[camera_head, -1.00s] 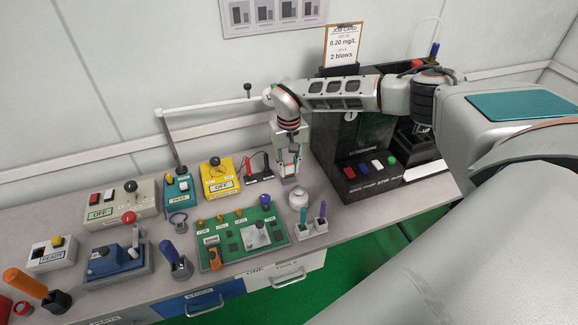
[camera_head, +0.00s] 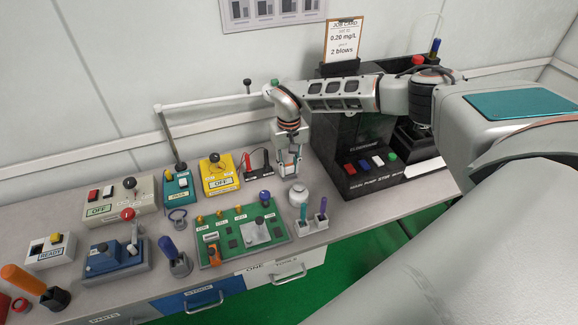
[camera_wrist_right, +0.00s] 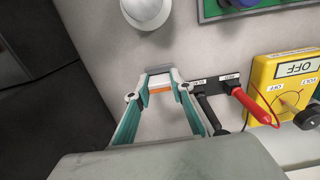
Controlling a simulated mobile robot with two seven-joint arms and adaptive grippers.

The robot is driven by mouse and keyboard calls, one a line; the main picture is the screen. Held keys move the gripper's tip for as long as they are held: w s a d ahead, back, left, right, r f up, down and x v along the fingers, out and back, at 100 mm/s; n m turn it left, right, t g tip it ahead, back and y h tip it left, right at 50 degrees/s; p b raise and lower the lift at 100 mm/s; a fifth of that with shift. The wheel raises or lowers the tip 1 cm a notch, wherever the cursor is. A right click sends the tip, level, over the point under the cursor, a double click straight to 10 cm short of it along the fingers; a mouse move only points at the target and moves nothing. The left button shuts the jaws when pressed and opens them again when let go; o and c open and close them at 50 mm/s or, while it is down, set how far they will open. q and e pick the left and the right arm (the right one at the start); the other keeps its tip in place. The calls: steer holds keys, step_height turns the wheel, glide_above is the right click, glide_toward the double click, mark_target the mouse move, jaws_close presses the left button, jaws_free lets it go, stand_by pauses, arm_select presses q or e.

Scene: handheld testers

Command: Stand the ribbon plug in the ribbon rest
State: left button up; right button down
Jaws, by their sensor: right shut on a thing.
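My right gripper (camera_head: 289,172) points down over the bench, behind the white round-topped item. In the right wrist view its teal-and-white fingers (camera_wrist_right: 160,82) are shut on a small piece with an orange strip (camera_wrist_right: 160,90), which looks like the ribbon plug. A small grey block (camera_wrist_right: 158,70) shows at the fingertips; it may be the ribbon rest. I cannot tell whether plug and block touch, as the fingers hide most of the plug. My left gripper is not in view.
The probe holder with red and black leads (camera_head: 259,165) stands close beside the gripper, and the yellow meter (camera_head: 218,175) beyond it. The white round-topped item (camera_head: 298,196) and green board (camera_head: 240,238) are in front. The black machine (camera_head: 350,150) is at right.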

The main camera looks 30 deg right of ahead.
steer(key=c, duration=1.7)
jaws_free()
step_height(320, 180, up, 12)
